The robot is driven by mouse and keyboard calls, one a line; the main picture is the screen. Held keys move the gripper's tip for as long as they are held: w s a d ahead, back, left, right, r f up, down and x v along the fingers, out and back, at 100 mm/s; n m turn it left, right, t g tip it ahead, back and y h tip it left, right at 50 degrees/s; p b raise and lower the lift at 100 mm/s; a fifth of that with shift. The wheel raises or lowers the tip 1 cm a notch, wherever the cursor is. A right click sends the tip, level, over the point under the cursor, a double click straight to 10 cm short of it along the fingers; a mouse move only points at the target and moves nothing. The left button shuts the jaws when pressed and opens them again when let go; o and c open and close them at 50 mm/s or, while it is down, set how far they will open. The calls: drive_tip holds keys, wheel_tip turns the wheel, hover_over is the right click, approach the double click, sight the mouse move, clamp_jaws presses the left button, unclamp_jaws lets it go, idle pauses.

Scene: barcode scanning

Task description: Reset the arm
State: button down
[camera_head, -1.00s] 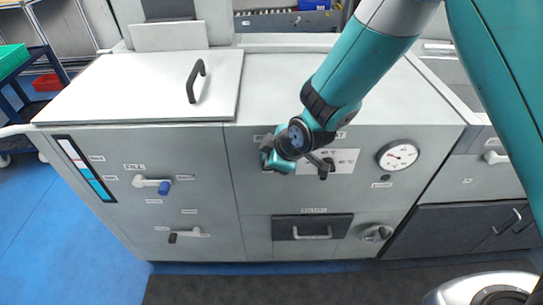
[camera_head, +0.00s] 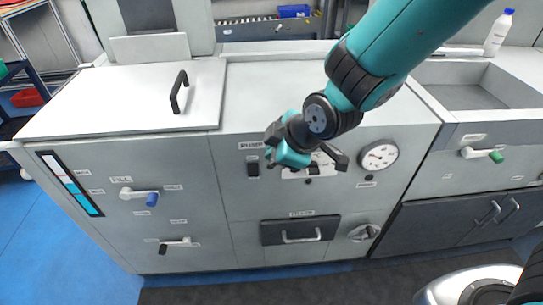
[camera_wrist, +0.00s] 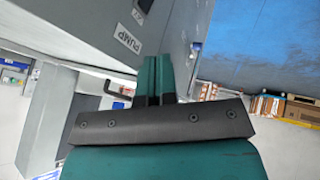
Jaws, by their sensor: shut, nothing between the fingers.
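My gripper (camera_wrist: 155,62) shows in the wrist view with its two teal fingers side by side and together, empty. The dark gripper plate lies across the lower part of that view. In the head view my arm reaches down from the upper right, and its wrist end is in front of the grey machine (camera_head: 240,190). The fingertips cannot be made out clearly there. The wrist end partly covers the panel left of the round gauge (camera_head: 379,156). In the wrist view a PUMP label (camera_wrist: 128,38) is on the machine face beside the fingers.
A white lid with a black handle (camera_head: 179,91) lies on the machine's left top. Valve levers (camera_head: 139,195) and a drawer (camera_head: 300,230) are on its front. A sink basin (camera_head: 475,88) and a white bottle (camera_head: 497,33) are at the right. Blue floor is free at left.

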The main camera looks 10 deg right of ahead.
idle(0.4)
drive_tip(key=s+d+r+m+g+p, duration=0.2)
drive_tip(key=s+d+r+m+p, duration=0.1)
drive_tip(key=s+r, duration=0.5)
drive_tip(key=s+d+r+m+g+p, duration=0.3)
drive_tip(key=s+d+r+m, duration=0.3)
drive_tip(key=s+r, duration=0.3)
wheel_tip(320, 180, up, 3)
drive_tip(key=shift+s+f+h+p, duration=0.1)
drive_tip(key=shift+s+h+p, duration=0.2)
drive_tip(key=shift+p, duration=0.45)
drive_tip(key=shift+s+a+r, duration=0.1)
drive_tip(key=shift+s+r, duration=0.35)
drive_tip(key=shift+s, duration=0.3)
drive_tip(key=c, duration=1.8)
unclamp_jaws()
